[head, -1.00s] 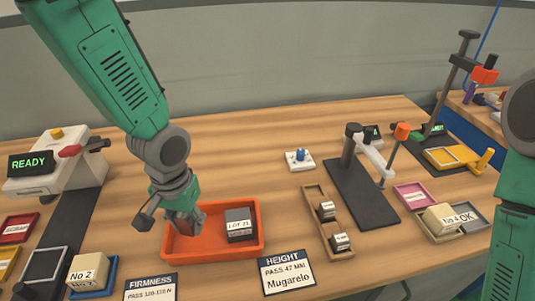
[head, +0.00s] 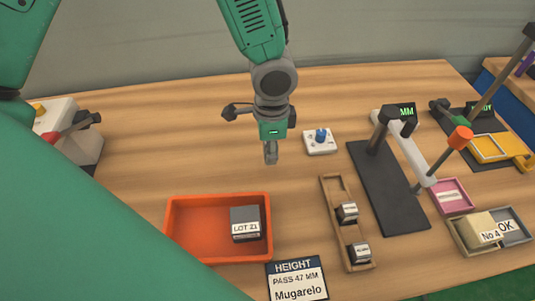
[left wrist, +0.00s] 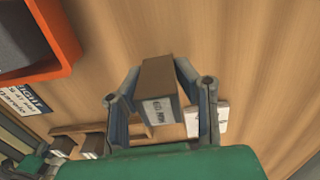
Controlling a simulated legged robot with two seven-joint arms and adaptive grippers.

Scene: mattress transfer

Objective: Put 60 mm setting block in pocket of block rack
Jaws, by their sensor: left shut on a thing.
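My left gripper (head: 271,150) points down above the table, to the right of and beyond the orange tray. It is shut on the 60 mm setting block, which shows between the fingers in the left wrist view (left wrist: 158,88) as a brownish block with a pale, partly readable label. In the head view the block is small and hard to tell from the fingertips. The wooden block rack (head: 328,191) lies to the right and nearer. Its far pocket looks empty; two small labelled dark blocks (head: 347,212) sit in its other pockets. My right gripper is out of view.
The orange tray (head: 190,200) holds a dark LOT 21 block (head: 245,223). A white plate with a blue knob (head: 320,140) stands beyond the rack. A height gauge on a dark base (head: 390,190) stands right of it. My green arm link covers the lower left.

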